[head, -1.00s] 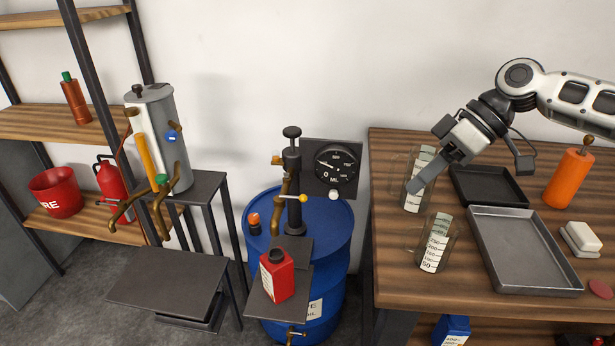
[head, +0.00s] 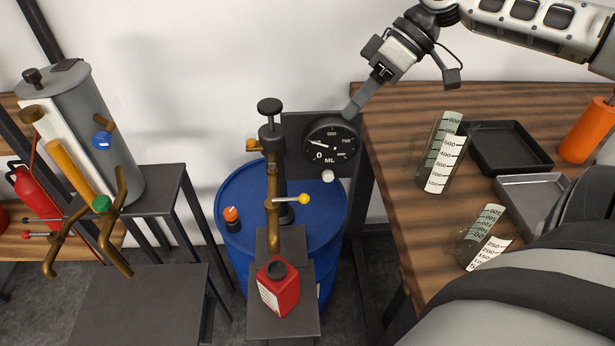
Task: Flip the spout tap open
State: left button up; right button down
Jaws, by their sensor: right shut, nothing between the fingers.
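The spout tap (head: 290,199) is a small lever with a yellow knob on the brass spout pipe of the hand pump (head: 270,140). The lever sticks out sideways to the right from the pipe. A red bottle (head: 279,288) with a dark neck stands on the small shelf under the spout. My right gripper (head: 350,112) is shut and empty, its fingertips at the upper right of the round gauge (head: 331,141), above and to the right of the tap. I cannot tell whether it touches the gauge. My left gripper is not in view.
The pump stands on a blue drum (head: 236,190) with an orange-topped knob (head: 231,214). A grey tank (head: 85,110) with brass taps stands left.

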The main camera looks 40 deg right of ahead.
aim_at(289, 199)
pick_arm(q)
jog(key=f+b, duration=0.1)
jog(key=b, duration=0.2)
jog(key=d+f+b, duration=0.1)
jog(key=b, duration=0.2)
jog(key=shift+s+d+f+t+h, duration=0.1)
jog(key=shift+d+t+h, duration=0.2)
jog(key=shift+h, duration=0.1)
pick_arm(e)
notch_tip(289, 199, down, 7)
jog(key=shift+s+f, duration=0.15)
jog(key=shift+s, duration=0.25)
pick_arm(q)
jog(key=shift+b, duration=0.3)
pick_arm(e)
jog(key=shift+a+f, duration=0.1)
pick_arm(q)
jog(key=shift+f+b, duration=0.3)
jog(key=shift+b, duration=0.1)
pick_arm(e)
jog(key=x, duration=0.9)
jog(key=shift+a+f, duration=0.25)
jog(key=shift+f, duration=0.05)
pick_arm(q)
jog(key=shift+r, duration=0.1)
pick_arm(e)
jog(key=shift+w, duration=0.1)
